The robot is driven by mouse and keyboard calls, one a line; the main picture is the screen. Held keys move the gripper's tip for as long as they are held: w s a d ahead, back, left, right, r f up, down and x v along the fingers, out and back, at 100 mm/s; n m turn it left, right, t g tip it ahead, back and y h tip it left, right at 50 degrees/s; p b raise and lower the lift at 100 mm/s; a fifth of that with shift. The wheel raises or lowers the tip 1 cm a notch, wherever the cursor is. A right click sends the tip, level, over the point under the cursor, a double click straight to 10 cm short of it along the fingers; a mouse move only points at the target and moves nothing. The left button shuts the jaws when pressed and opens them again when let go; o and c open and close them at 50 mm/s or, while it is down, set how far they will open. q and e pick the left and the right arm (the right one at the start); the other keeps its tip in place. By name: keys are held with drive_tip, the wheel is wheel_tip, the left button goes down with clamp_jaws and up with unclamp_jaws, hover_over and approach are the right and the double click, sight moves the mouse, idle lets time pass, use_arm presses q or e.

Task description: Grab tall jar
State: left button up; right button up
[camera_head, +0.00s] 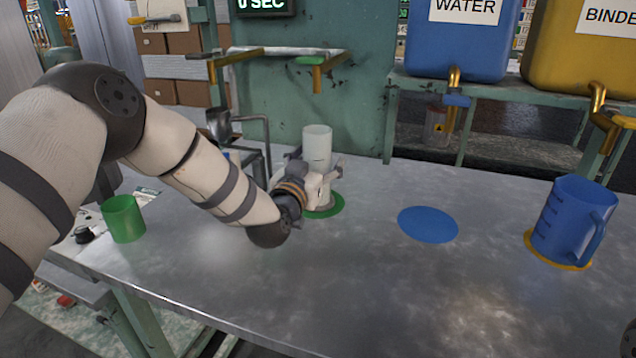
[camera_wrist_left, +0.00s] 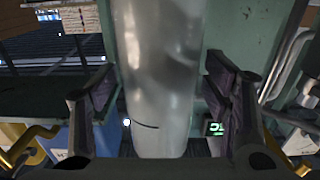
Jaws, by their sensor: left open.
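The tall jar (camera_head: 317,146) is a frosted, whitish cylinder. It stands upright over the green round mat (camera_head: 330,207) on the metal table; my gripper hides its lower part. My left gripper (camera_head: 318,167) is at the jar, with its fingers spread on either side. In the left wrist view the jar (camera_wrist_left: 160,75) stands between the two dark finger pads (camera_wrist_left: 162,105), with narrow gaps showing on both sides. The left gripper is open.
A green cup (camera_head: 123,219) stands at the table's left. A blue measuring jug (camera_head: 571,220) stands on a yellow mat at the right. A blue round mat (camera_head: 428,224) lies empty between. Metal piping and a green post rise behind the jar. The front middle is clear.

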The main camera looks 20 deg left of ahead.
use_arm(q)
drive_tip(key=shift+r, duration=0.15)
drive_tip(key=shift+c, duration=0.6)
drive_tip(key=c, duration=1.3)
